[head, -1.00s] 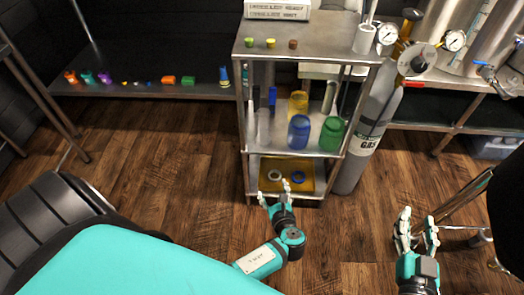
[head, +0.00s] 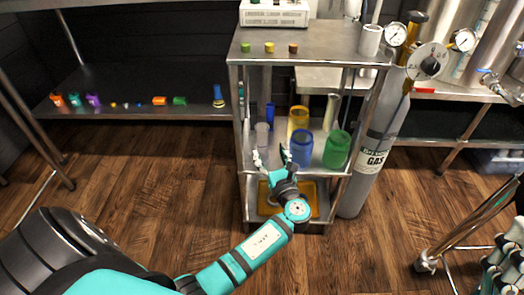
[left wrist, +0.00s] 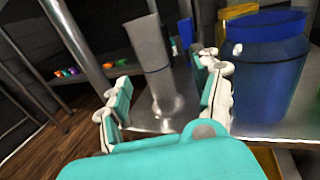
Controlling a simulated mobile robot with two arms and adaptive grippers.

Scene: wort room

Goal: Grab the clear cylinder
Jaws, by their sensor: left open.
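The clear cylinder (head: 261,133) stands upright at the left of the cart's middle shelf, a tall translucent grey tube on a round foot. In the left wrist view the clear cylinder (left wrist: 151,62) stands ahead, between the lines of the two fingers. My left gripper (head: 271,157) is open at the front of that shelf. Its fingers (left wrist: 165,105) hold nothing, and I see no clear contact with the cylinder.
A blue jar (head: 301,149) stands just right of my left gripper; it is close in the wrist view (left wrist: 265,75). A yellow jar (head: 298,118), green jar (head: 337,150) and small blue cylinder (head: 270,115) share the shelf. A cart post (head: 247,130) stands to the left.

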